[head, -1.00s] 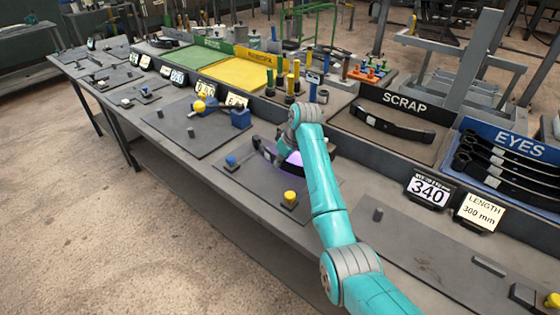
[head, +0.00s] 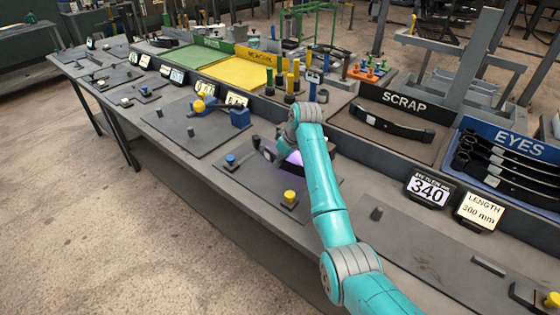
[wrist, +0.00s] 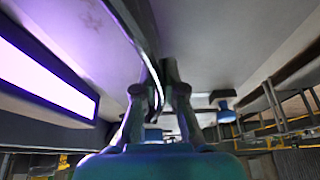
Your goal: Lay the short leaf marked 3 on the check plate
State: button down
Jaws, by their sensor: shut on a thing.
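My gripper (wrist: 158,105) is shut on a dark, curved steel leaf (wrist: 150,45) in the wrist view. The leaf runs up from between the fingers toward the top of the picture. In the head view a dark end of it (head: 267,152) shows left of my wrist, over a dark plate (head: 262,192) with a blue knob and a yellow knob. I cannot tell whether the leaf touches that plate. My arm hides much of the gripper and the plate's right side. No mark 3 is readable, and no label names the check plate.
A purple-lit panel (wrist: 45,75) is close on the left in the wrist view. A blue-knobbed post (head: 231,161) and a yellow-knobbed block (head: 290,198) stand on the plate. The SCRAP tray (head: 350,125) holds one leaf. The EYES tray (head: 520,146) holds several.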

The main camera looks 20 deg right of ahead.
jog(key=shift+w+d, duration=0.45)
jog(key=shift+d, duration=0.1)
dwell(1.4)
jog(key=c, duration=0.7)
grip_release()
jog(key=shift+f, duration=0.1)
jog(key=shift+r, duration=4.05)
jog(key=shift+s+a, duration=0.1)
jog(key=shift+a, duration=0.05)
